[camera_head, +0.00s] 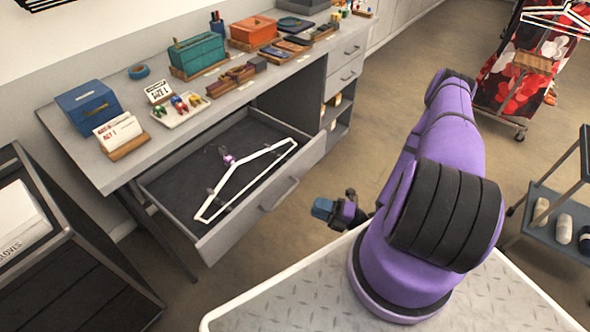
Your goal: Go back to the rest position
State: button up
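My purple arm rises from the metal-topped base at the lower right and bends away from me. My gripper (342,212) is small and partly hidden beyond the arm, over the floor to the right of the open drawer (262,210). It is apart from the drawer and the desk. A blue-grey piece shows at its left end; I cannot tell whether it is part of the gripper or something held. Its fingers cannot be made out. A white hanger (236,192) lies in the drawer, with a small purple and white thing (227,158) near its hook.
The grey desk (120,172) carries a blue box (88,107), a teal box (197,54), an orange box (253,31) and small items. A dark shelf (75,285) stands at left, a cart (560,205) at right, a garment rack (520,75) behind. Floor between is clear.

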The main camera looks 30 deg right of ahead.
jog(key=w+r+n+g+h, duration=0.1)
jog(key=w+r+n+g, duration=0.1)
jog(key=r+n+g, duration=0.95)
jog(key=w+r+n+g+h, duration=0.15)
jog(key=r+n+g, duration=0.45)
jog(key=r+n, duration=0.95)
jog(key=s+a+r+n+t+h, duration=0.1)
jog(key=s+r+n+t+h, duration=0.3)
jog(key=r+n, duration=0.4)
jog(key=s+a+r+n+t+h, duration=0.2)
jog(key=s+r+n+t+h, duration=0.2)
jog(key=r, duration=1.3)
jog(key=s+n+h, duration=0.3)
jog(key=n, duration=0.2)
jog(key=shift+r+n, duration=0.3)
